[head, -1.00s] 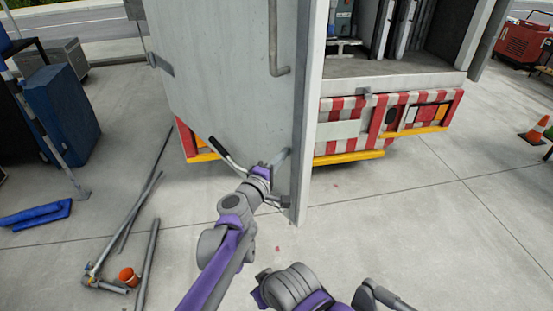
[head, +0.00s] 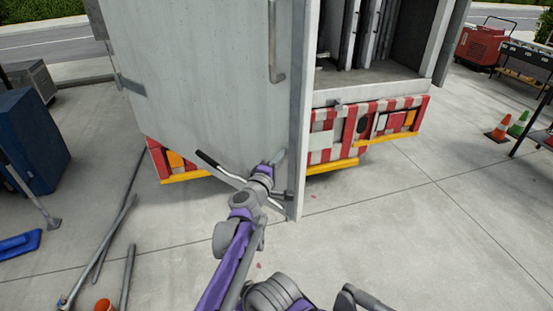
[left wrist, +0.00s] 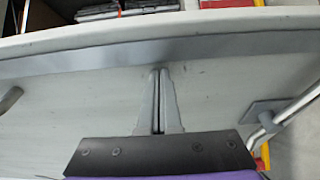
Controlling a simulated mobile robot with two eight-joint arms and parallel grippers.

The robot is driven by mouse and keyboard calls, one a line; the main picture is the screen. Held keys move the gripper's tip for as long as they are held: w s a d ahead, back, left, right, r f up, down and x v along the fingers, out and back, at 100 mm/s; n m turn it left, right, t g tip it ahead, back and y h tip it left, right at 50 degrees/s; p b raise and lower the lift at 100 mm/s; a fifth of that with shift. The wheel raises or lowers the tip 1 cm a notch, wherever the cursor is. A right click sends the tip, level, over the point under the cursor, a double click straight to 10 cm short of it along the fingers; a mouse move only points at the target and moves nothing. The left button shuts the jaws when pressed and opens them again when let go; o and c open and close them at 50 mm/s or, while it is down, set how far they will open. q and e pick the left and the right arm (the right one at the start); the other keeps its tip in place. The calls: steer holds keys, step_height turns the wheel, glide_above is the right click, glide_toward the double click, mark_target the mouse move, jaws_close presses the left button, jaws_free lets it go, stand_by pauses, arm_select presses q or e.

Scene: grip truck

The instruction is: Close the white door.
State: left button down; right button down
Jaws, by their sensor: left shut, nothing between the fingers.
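The white door (head: 200,80) of the truck stands open, its face toward me and its free edge to the right of centre in the head view. In the left wrist view the door's surface (left wrist: 90,100) fills most of the picture, with a grey edge strip across it. My left gripper (head: 280,156) is at the lower part of the door near that edge. Its fingers (left wrist: 159,85) are shut and empty, with tips close to or touching the door face; contact is hard to tell. A vertical grey handle (head: 277,45) is on the door above. My right gripper is not in view.
The truck's striped rear bumper (head: 375,130) and open cargo bay (head: 375,85) lie behind and right of the door. Pipes (head: 127,275) lie on the ground at left, near a blue cabinet (head: 30,140). Cones (head: 503,128) stand far right.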

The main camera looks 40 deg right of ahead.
mark_target(261, 143)
arm_select(q)
steer(key=shift+d, duration=0.15)
stand_by(0.4)
